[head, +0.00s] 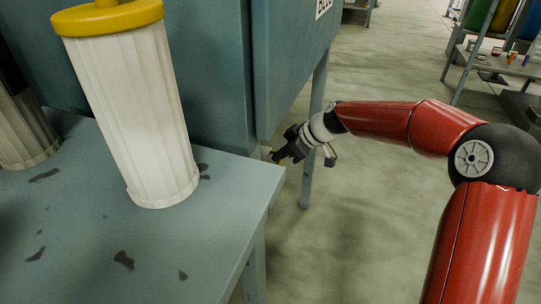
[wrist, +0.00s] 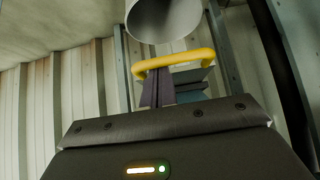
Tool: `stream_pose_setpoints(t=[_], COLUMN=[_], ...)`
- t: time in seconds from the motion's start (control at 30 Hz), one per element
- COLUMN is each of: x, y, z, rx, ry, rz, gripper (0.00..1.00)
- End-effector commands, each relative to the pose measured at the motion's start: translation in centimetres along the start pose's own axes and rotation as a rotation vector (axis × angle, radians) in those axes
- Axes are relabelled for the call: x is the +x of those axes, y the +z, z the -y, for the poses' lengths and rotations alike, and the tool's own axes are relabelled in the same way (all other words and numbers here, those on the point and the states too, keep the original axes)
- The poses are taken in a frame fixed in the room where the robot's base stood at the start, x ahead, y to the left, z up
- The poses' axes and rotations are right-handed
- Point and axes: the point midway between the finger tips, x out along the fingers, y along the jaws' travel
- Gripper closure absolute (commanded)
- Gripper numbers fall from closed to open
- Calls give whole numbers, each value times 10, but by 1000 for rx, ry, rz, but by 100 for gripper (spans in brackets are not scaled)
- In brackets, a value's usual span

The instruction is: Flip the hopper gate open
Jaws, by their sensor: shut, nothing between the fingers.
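A yellow bar handle (wrist: 190,57) shows in the wrist view, bent down at both ends, just below the round mouth of a pale grey spout (wrist: 163,20). It looks like the handle of the hopper gate; the gate plate itself is not clear. My gripper (wrist: 158,88) is shut and empty, its dark fingers pointing up to the handle, overlapping the near side of the bar. I cannot tell whether they touch it. In the head view my gripper (head: 275,156) is beside the lower edge of the teal housing (head: 285,60), where the handle is mostly hidden.
A white pleated filter with a yellow cap (head: 130,110) stands on the blue-grey bench (head: 80,250), left of my gripper. A metal leg (head: 312,135) stands close by the wrist. The concrete floor (head: 370,230) is open to the right. Shelving (head: 485,70) is far back right.

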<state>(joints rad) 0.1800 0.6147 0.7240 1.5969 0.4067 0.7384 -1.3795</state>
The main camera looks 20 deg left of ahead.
Motion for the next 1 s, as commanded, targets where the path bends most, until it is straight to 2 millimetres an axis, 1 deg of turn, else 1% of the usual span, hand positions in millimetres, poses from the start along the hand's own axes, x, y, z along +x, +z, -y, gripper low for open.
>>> stream_pose_setpoints(t=[0.03, 0.1, 0.2, 0.33, 0.47, 0.8, 1.0], x=[-8, -20, -36, -50, -54, -55, -62], y=[18, 31, 47, 60, 63, 63, 53], z=[-2, -2, -1, 0, 0, 0, -1], rx=[5, 6, 6, 4, 2, 3, 3], ry=[8, 6, 4, 2, 0, -1, -1], rz=[3, 3, 3, 3, 3, 5, 5], gripper=[100, 100, 100, 100, 100, 100, 100])
